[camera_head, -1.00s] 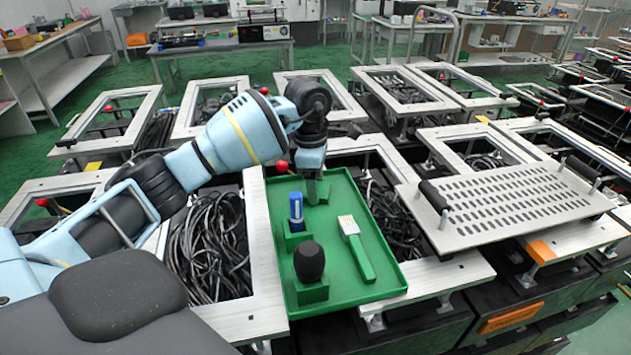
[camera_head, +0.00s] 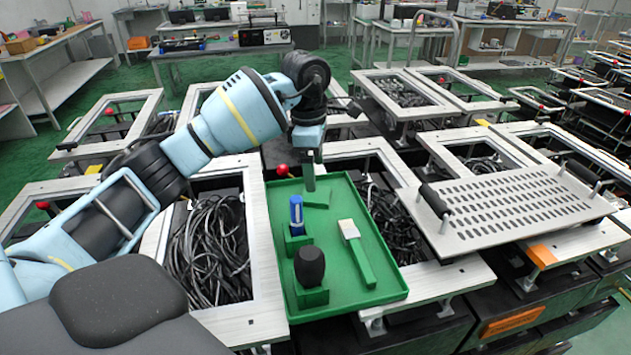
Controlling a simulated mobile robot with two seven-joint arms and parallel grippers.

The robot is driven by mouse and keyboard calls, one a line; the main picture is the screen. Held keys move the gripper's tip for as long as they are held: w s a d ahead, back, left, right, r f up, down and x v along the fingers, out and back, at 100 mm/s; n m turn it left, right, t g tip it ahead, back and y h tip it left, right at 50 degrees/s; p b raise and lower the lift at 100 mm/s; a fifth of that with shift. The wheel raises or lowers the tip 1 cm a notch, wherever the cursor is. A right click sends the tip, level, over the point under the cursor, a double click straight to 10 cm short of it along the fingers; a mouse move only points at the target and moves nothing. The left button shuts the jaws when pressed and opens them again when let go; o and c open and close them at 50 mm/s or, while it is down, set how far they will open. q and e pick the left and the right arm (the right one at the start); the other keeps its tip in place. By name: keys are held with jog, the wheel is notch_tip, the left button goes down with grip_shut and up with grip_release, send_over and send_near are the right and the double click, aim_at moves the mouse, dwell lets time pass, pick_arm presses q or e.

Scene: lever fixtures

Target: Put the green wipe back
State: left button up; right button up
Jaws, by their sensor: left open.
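The green wipe (camera_head: 319,199) lies at the far end of the green tray (camera_head: 388,270), close to the tray's far edge. My left gripper (camera_head: 309,188) hangs pointing down just above the wipe's left part. It looks open and apart from the wipe, though the fingers are seen nearly edge-on and the gap between them is not clear. My right gripper is not in view.
Metal frames with black cables surround the tray. A slotted plate (camera_head: 510,208) lies right.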

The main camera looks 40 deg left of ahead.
pick_arm(q)
notch_tip(320, 180, up, 7)
jog(key=shift+s+a+f, duration=0.15)
jog(key=shift+a+f, duration=0.05)
jog(key=shift+f, duration=0.1)
dwell(0.5)
